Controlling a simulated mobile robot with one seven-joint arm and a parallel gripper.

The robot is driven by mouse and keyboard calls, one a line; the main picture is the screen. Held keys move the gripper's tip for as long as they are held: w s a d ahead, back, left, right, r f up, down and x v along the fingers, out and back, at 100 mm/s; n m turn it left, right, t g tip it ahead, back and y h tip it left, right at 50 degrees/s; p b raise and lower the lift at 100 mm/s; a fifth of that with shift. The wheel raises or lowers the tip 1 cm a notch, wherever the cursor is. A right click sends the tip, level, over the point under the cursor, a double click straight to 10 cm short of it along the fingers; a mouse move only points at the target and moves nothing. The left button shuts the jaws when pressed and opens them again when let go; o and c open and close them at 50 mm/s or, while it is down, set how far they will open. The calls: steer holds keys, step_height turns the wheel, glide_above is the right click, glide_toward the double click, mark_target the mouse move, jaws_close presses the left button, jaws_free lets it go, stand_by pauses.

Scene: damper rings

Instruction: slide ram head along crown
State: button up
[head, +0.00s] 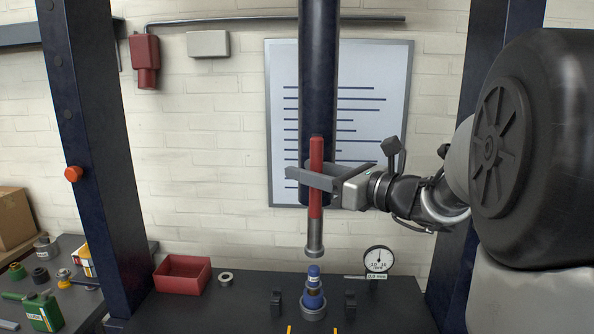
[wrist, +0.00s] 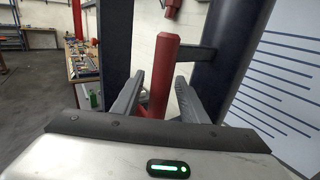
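The ram head appears to be the dark blue upright cylinder (head: 319,80), which hangs from above the picture in the head view. In front of its lower part is an upright red bar (head: 316,152) with a grey tip. The bar also shows in the wrist view (wrist: 160,75). My gripper (head: 300,172) reaches in from the right, with one finger crossing in front of the bar. In the wrist view my fingers (wrist: 160,95) stand either side of the bar, with narrow gaps seeming to show. The crown is out of the head view.
Below the bar a blue, ringed part (head: 313,290) stands on the dark bench (head: 240,318) between two black blocks. A dial gauge (head: 378,260), a red tray (head: 182,275) and a loose ring (head: 226,279) are nearby. Dark frame posts (head: 95,140) flank the space.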

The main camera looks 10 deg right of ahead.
steer(key=shift+v, duration=3)
